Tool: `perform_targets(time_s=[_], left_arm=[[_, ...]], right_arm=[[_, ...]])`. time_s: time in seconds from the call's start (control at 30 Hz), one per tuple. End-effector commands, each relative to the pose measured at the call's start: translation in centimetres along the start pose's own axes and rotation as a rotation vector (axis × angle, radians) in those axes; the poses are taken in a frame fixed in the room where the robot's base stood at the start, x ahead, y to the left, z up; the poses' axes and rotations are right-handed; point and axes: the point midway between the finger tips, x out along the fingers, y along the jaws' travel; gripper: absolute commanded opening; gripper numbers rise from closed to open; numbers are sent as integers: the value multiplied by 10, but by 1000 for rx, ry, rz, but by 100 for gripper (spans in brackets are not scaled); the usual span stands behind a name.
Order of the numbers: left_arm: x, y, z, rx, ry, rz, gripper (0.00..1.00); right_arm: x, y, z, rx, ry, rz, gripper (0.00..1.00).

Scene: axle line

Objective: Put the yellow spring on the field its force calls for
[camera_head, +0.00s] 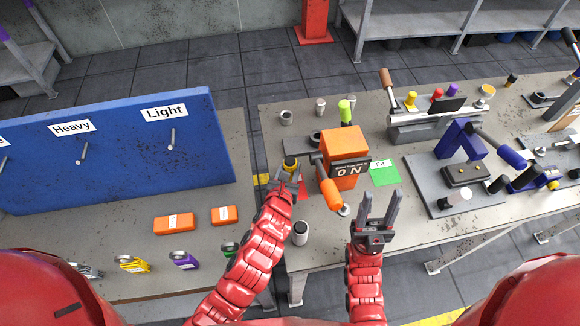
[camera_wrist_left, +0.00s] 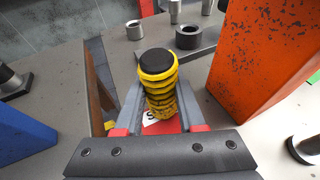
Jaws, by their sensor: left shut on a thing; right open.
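The yellow spring (camera_wrist_left: 160,85) with a black top is upright between the fingers of my left gripper (camera_wrist_left: 153,108) in the left wrist view. It shows small in the head view (camera_head: 290,163), beside the orange tester (camera_head: 342,150). My left gripper (camera_head: 289,176) is shut on the spring. The tester's dark display reads 0 N. A red field (camera_head: 303,189) lies just right of the left gripper; its lettering is mostly hidden behind the gripper and spring. A green field (camera_head: 384,172) marked Fit lies right of the tester. My right gripper (camera_head: 378,214) is open and empty at the front table edge.
The tester's orange-handled lever (camera_head: 327,185) projects close to my left gripper. A blue board (camera_head: 110,150) with Heavy and Light pegs stands left. A grey cylinder (camera_head: 300,233) stands near the front edge. A gap separates the tables.

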Motion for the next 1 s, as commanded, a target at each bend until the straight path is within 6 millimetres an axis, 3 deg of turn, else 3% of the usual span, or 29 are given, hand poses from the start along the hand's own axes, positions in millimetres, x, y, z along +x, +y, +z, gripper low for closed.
perform_targets(time_s=[0.03,0.2,0.63,1.0], left_arm=[[1,0,-2,0,0,-1,40],[0,0,-1,-1,0,0,68],[-6,0,2,1,-3,-1,68],[-68,-1,0,4,-2,-4,68]], right_arm=[[-2,0,0,0,0,0,50],[-1,0,0,0,0,0,50],[-2,0,0,0,0,0,50],[-23,-1,4,0,0,0,50]])
